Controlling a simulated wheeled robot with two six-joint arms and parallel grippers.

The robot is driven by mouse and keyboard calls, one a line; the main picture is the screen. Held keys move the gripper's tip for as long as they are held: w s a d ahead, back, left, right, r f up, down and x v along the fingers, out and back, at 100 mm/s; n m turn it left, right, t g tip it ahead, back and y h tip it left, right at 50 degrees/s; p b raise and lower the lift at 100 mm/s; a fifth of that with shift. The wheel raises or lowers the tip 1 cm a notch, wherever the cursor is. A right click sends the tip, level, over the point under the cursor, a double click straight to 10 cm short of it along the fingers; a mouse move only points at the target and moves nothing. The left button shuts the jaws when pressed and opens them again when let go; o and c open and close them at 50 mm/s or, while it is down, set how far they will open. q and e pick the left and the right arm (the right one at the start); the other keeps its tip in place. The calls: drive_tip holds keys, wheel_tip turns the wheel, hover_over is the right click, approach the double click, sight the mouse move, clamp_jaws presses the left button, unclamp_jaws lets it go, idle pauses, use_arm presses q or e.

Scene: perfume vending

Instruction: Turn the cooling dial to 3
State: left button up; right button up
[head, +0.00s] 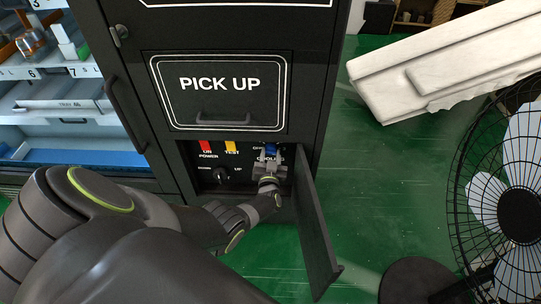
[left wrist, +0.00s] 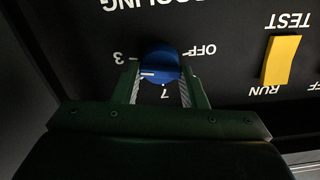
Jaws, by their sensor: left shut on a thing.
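The blue cooling dial (head: 271,151) sits on the black control panel behind the open flap. My left gripper (head: 268,163) reaches the panel. In the left wrist view its fingers (left wrist: 160,88) stand on either side of the dial, shut on it. My right gripper is not in view.
A red POWER switch (head: 207,146), a yellow TEST switch (head: 232,147) and a black knob (head: 220,175) are left of the dial. The open flap (head: 316,230) stands close right of my gripper. The PICK UP door (head: 220,92) is above. A fan (head: 515,200) stands far right.

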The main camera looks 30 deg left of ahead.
use_arm(q)
drive_tip(key=shift+f, duration=0.1)
drive_tip(key=o, duration=1)
drive_tip(key=shift+s+d, duration=0.15)
drive_tip(key=shift+s, duration=0.1)
drive_tip(key=p+v, duration=0.5)
drive_tip(key=v, duration=1.2)
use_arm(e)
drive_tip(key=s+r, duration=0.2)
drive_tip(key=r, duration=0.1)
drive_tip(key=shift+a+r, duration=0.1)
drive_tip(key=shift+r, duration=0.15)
use_arm(q)
drive_tip(key=shift+w, duration=0.1)
